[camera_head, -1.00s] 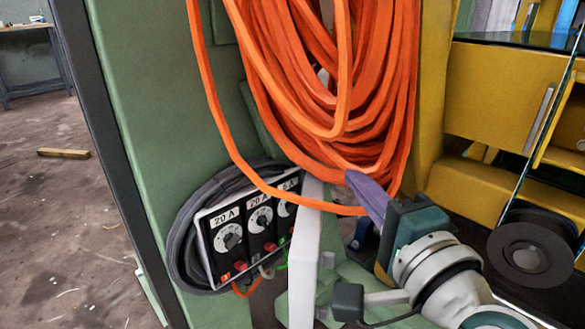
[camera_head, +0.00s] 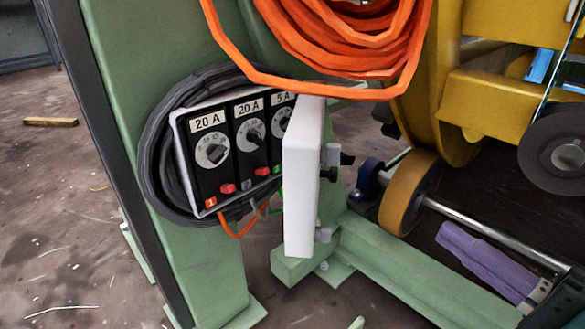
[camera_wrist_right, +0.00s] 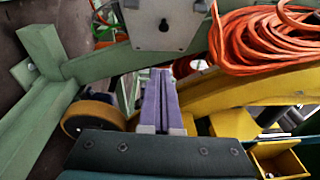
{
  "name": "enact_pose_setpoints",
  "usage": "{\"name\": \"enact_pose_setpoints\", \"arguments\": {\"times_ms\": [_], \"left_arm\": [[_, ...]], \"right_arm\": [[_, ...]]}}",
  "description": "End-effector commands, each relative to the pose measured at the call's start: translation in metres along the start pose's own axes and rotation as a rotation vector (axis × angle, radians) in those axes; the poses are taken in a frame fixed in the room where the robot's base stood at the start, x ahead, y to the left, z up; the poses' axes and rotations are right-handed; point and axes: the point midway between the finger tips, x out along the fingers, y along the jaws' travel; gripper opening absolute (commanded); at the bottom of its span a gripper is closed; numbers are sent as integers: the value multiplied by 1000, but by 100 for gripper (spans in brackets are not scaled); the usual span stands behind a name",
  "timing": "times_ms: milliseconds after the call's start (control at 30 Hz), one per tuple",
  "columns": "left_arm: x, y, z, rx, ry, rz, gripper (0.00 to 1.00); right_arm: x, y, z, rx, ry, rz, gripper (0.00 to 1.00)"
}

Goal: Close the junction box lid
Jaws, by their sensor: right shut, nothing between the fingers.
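The junction box (camera_head: 182,130) is on the green post, with black dials marked 20 A, 20 A and 5 A inside. Its white lid (camera_head: 302,180) stands open at the box's right side, seen nearly edge-on, with latches on its right face. A pale panel that looks like the lid (camera_wrist_right: 165,25) shows at the top of the right wrist view. My right gripper (camera_head: 447,236) has purple fingers and is at the lower right of the head view, apart from the lid. The fingers are shut and empty in the right wrist view (camera_wrist_right: 160,75). My left gripper is not in view.
An orange hose coil (camera_head: 330,40) hangs above the lid. A black cable (camera_head: 155,170) loops around the box, and coloured wires (camera_head: 240,225) hang below it. A yellow wheel (camera_head: 408,192), a green floor beam (camera_head: 430,280) and yellow machinery (camera_head: 500,105) stand to the right.

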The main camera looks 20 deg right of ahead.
Motion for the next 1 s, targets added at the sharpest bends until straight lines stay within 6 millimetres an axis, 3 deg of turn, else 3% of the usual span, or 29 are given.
{"name": "enact_pose_setpoints", "arguments": {"times_ms": [167, 600, 800, 1000], "left_arm": [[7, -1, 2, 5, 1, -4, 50], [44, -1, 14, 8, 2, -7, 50], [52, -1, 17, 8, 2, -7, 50], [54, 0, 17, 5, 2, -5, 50]], "right_arm": [[17, 1, 0, 6, -7, -5, 0], [105, 2, 6, 8, -5, -7, 0], [121, 1, 24, 8, -5, -2, 0], [126, -1, 29, 6, -5, 0, 0]]}}
